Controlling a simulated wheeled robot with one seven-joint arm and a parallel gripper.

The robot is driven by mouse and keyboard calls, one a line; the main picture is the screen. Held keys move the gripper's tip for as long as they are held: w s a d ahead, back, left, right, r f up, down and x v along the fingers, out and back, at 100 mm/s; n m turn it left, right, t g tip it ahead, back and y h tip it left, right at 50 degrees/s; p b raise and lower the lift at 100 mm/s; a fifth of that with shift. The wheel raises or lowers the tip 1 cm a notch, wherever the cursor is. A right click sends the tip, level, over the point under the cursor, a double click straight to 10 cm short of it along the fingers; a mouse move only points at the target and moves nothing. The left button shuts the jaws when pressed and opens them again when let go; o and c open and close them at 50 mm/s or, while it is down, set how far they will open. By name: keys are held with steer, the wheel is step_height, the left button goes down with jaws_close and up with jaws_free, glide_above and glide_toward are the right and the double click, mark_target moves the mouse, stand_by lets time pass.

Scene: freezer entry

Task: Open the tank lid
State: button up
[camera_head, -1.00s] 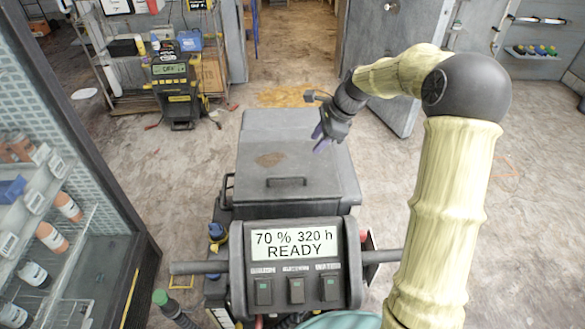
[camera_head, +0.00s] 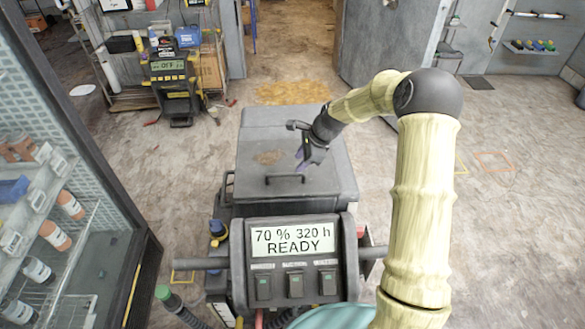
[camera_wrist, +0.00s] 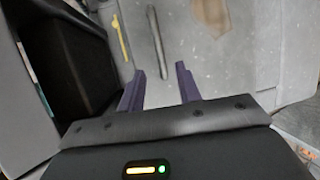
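The grey tank lid (camera_head: 320,150) is the top of the machine in front of me and lies closed, with a brown stain on it. Its dark bar handle (camera_head: 286,178) runs across the near part of the lid. In the wrist view the handle (camera_wrist: 156,45) shows as a bar beyond the fingertips. My gripper (camera_head: 300,165) is above the lid, close to the handle's right half. In the wrist view its two purple fingers (camera_wrist: 160,75) are apart with nothing between them. I cannot tell the exact gap to the handle.
A glass-fronted cabinet (camera_head: 125,235) with bottles stands close on the left. A charger (camera_head: 172,85) reading "OFF" and a shelf are at the back left.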

mark_target(290, 174)
steer(key=p+x, duration=0.1)
steer(key=x, duration=0.6)
steer(key=shift+p, duration=0.3)
steer(key=shift+r, duration=0.1)
jaws_close()
